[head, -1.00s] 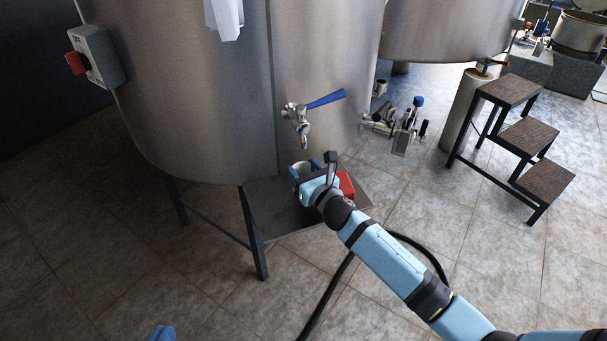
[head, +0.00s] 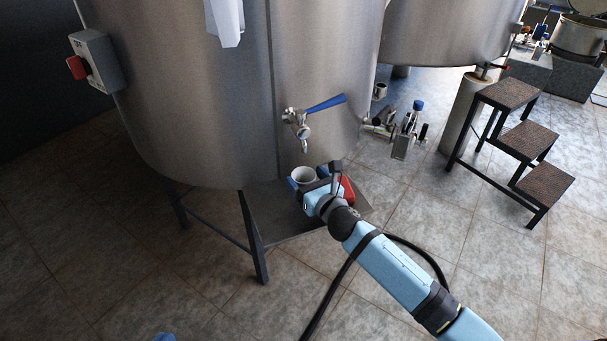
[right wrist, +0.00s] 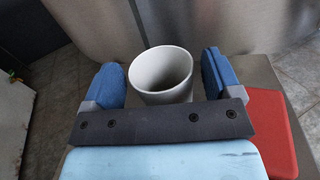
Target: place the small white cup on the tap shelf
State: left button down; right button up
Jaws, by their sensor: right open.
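The small white cup (head: 303,177) stands upright on the dark grey tap shelf (head: 268,215), below the tap (head: 300,130) with its blue lever. In the right wrist view the cup (right wrist: 163,75) looks empty, with its base hidden by my gripper. My right gripper (head: 309,180) is open, with its blue fingers (right wrist: 161,66) on either side of the cup and a visible gap on each side. My left gripper (head: 165,337) shows only as a blue bit at the bottom edge; its jaws cannot be made out.
A red object (head: 347,188) lies on the shelf right beside my right gripper; it also shows in the wrist view (right wrist: 268,125). The steel tank (head: 200,110) rises behind the shelf. A step stool (head: 525,140) stands at right. The floor at left is clear.

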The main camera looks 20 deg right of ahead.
jog(key=p+v, duration=0.1)
jog(key=v, duration=0.8)
jog(key=shift+s+r, duration=0.1)
jog(key=shift+s, duration=0.25)
pick_arm(q)
jog(key=f, duration=0.1)
jog(key=s+a+f+g+y, duration=0.1)
jog(key=shift+s+a+f, duration=0.15)
jog(key=shift+s+f, duration=0.05)
jog(key=shift+f, duration=0.1)
pick_arm(e)
jog(key=shift+s+d, duration=0.1)
jog(key=shift+s, duration=0.15)
